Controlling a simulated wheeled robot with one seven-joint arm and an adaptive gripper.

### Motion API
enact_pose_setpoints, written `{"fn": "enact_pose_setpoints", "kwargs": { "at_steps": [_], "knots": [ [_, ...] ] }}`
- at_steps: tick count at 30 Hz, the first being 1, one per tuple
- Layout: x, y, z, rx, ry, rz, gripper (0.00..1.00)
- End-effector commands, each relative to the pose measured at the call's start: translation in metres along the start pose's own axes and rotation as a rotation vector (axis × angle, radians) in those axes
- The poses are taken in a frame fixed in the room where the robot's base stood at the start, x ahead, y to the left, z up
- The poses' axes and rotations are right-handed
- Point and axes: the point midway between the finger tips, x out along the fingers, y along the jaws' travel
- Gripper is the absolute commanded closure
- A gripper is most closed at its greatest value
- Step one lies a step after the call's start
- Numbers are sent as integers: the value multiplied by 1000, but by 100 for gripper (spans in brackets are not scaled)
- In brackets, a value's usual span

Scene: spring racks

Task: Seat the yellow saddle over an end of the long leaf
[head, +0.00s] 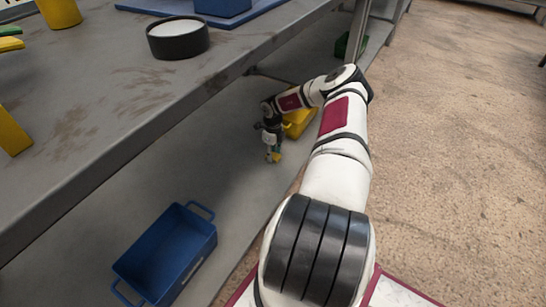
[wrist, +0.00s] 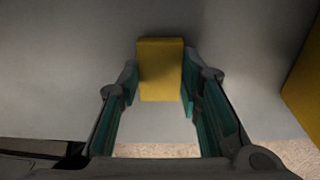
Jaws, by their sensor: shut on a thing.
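My gripper (head: 272,152) is low over the grey lower shelf, under the bench top, in the head view. It is shut on a yellow block-like piece (wrist: 160,68), which I take to be the yellow saddle. In the wrist view the piece sits between the two teal finger pads and reaches past their tips. In the head view only a small bit of yellow shows at the fingertips. I cannot tell whether the piece touches the shelf. I cannot make out the long leaf for certain in either view.
A yellow bin (head: 298,123) stands close behind my gripper. A blue handled crate (head: 165,255) is on the lower shelf (head: 130,215). The bench top (head: 110,95) above holds a black round dish (head: 178,40), a yellow cup (head: 60,12) and a yellow piece (head: 12,132).

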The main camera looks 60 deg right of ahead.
Motion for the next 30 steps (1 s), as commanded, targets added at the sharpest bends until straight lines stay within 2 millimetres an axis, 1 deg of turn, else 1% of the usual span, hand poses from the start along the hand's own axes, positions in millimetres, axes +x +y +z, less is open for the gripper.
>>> {"fn": "enact_pose_setpoints", "kwargs": {
  "at_steps": [7,11,17,21,26,30],
  "knots": [
    [-1,0,0,0,0,0,98],
    [-6,0,0,0,0,0,98],
    [-23,0,0,1,0,0,98],
    [-39,0,0,0,1,0,98],
    [-43,12,-36,0,4,2,98],
    [-47,25,-71,0,4,2,98]
  ]
}}
